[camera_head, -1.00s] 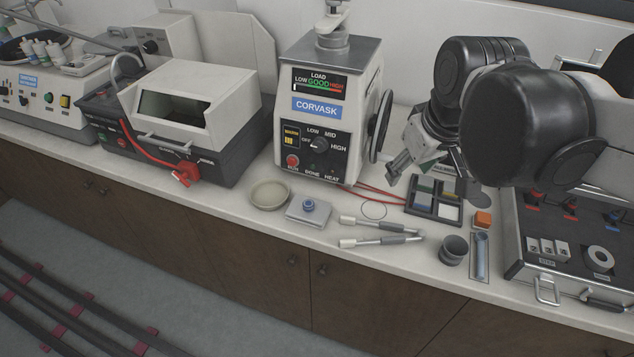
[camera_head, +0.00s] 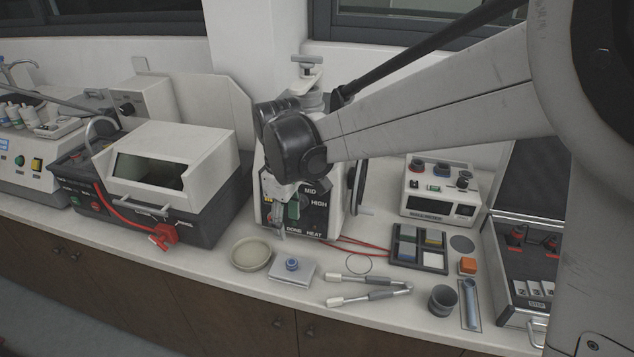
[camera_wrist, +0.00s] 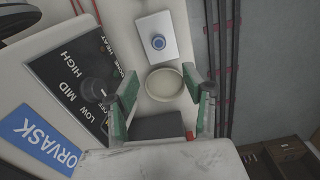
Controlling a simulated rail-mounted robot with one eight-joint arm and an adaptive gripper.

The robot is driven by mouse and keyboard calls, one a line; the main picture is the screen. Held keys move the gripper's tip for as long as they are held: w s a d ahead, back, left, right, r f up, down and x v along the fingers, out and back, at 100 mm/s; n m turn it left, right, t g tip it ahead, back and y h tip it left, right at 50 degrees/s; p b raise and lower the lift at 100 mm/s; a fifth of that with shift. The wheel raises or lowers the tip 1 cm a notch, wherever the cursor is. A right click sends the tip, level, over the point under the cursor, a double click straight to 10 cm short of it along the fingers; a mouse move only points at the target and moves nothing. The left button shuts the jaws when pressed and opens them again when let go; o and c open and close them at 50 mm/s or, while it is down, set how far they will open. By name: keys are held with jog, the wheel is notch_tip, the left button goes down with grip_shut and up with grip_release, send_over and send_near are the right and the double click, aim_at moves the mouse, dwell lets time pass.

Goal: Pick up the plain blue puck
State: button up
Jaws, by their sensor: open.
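A small round blue puck (camera_head: 291,264) sits on a flat pale plate (camera_head: 284,279) near the front of the bench. In the wrist view the blue puck (camera_wrist: 158,42) shows as a ring-like disc on the plate (camera_wrist: 150,24). My gripper (camera_head: 280,233) hangs in front of the white press, above and behind the puck and apart from it. In the wrist view my gripper (camera_wrist: 168,88) is open and empty, its green-padded fingers on either side of a shallow round dish (camera_wrist: 165,84); the puck lies beyond the fingertips.
The CORVASK press (camera_head: 345,175) stands close behind my gripper. A boxy machine (camera_head: 165,170) with a red cable stands left.

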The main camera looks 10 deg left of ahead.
aim_at(292, 262)
notch_tip(292, 262, down, 14)
jog(key=shift+d+r, duration=0.1)
dwell(0.6)
grip_shut()
